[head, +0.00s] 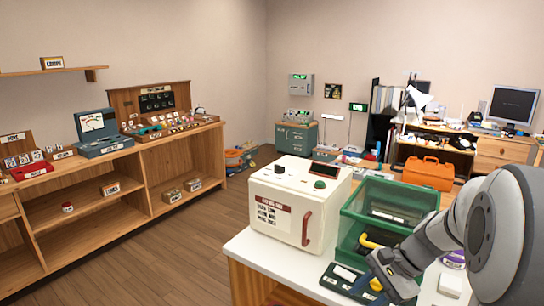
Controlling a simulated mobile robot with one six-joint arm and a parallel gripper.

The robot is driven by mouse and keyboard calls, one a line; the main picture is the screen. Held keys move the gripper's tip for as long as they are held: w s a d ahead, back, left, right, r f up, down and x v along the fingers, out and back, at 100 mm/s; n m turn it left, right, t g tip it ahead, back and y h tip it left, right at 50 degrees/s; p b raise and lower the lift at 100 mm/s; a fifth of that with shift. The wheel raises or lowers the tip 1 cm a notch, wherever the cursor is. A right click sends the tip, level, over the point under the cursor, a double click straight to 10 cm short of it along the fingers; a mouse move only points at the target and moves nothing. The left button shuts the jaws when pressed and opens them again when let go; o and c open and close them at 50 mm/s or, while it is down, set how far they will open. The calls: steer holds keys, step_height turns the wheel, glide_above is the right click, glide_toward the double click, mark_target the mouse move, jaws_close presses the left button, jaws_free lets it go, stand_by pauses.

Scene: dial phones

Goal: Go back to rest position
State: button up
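My arm comes in from the right edge of the head view, and my gripper (378,278) points down over the front of the white table (245,245). It is just in front of a green open-fronted bin (352,212) and above a dark tray (340,280) with pale and yellow items. A small yellow part shows at the fingertips. I cannot tell whether it belongs to the gripper or is a thing in it. The finger gap is hidden from this side.
A cream box (265,205) with a red handle stands left of the green bin. An orange toolbox (428,174) is behind. A purple-labelled roll (453,259) lies close beside my arm. Wooden shelves (160,165) line the left wall. The floor (170,260) between is clear.

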steer(key=s+a+r+n+t+h, duration=0.1)
steer(key=s+a+r+n+h, duration=0.1)
steer(key=s+n, duration=0.4)
steer(key=s+a+r+n+h+p, duration=0.1)
steer(key=s+a+r+n+h, duration=0.1)
steer(key=s+n, duration=0.4)
steer(key=a+h, duration=0.1)
steer(key=h, duration=0.1)
steer(key=shift+s+a+r+n+t+h, duration=0.25)
steer(key=shift+s+a+n+t+h, duration=0.05)
steer(key=shift+s+n+t+h, duration=0.1)
steer(key=shift+o, duration=0.2)
steer(key=shift+f, duration=0.1)
